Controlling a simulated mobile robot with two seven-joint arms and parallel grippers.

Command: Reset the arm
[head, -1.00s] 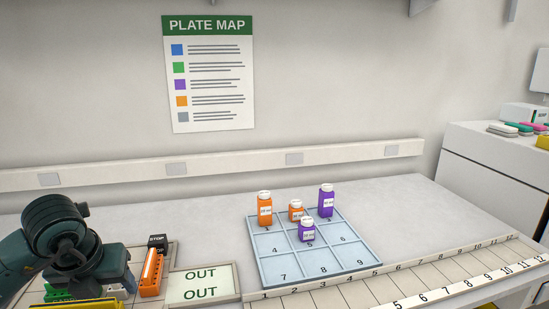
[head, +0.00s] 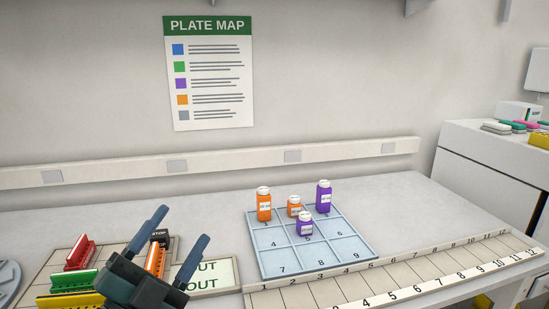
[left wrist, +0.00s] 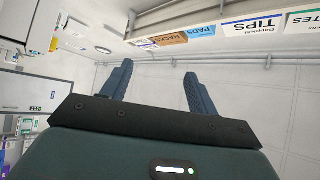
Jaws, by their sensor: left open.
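My left gripper (head: 172,240) is at the lower left of the head view, in front of the OUT pad and the rack area. Its two blue fingers point up and stand wide apart, with nothing between them. In the left wrist view the open fingers (left wrist: 155,88) point toward the upper wall and shelf, and hold nothing. My right gripper is not in view.
A blue numbered tray (head: 368,267) holds two orange bottles (head: 264,206) and two purple bottles (head: 324,197). Red (head: 80,254), green (head: 74,282), yellow and orange racks sit at the left, beside the OUT pad (head: 222,272). A numbered strip (head: 420,278) runs along the front edge.

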